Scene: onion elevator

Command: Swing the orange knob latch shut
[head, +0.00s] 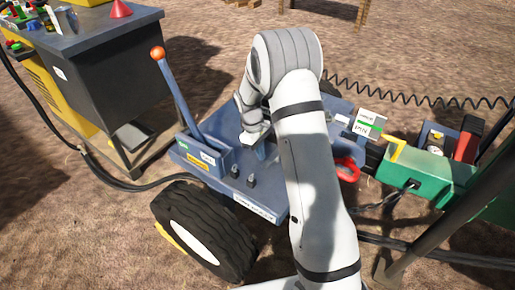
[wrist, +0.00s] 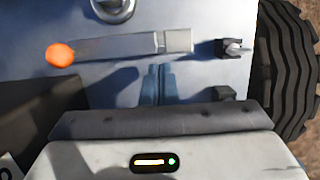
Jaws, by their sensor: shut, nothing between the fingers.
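The latch shows in the wrist view as a flat grey bar (wrist: 120,46) with an orange knob (wrist: 60,55) at its left end. Its right end meets a pale block (wrist: 178,41), and a black post (wrist: 232,47) stands apart to the right. The latch lies over the blue deck (wrist: 215,70); my arm seems to hide it in the head view. The head view shows my gripper (head: 259,151) low over the deck.
A tall blue lever (head: 180,92) with an orange ball stands at the deck's left. A black tyre (head: 205,230) is in front. A red ring (head: 347,169) and a green machine (head: 430,175) are to the right. A dark cabinet (head: 110,80) stands at the back left.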

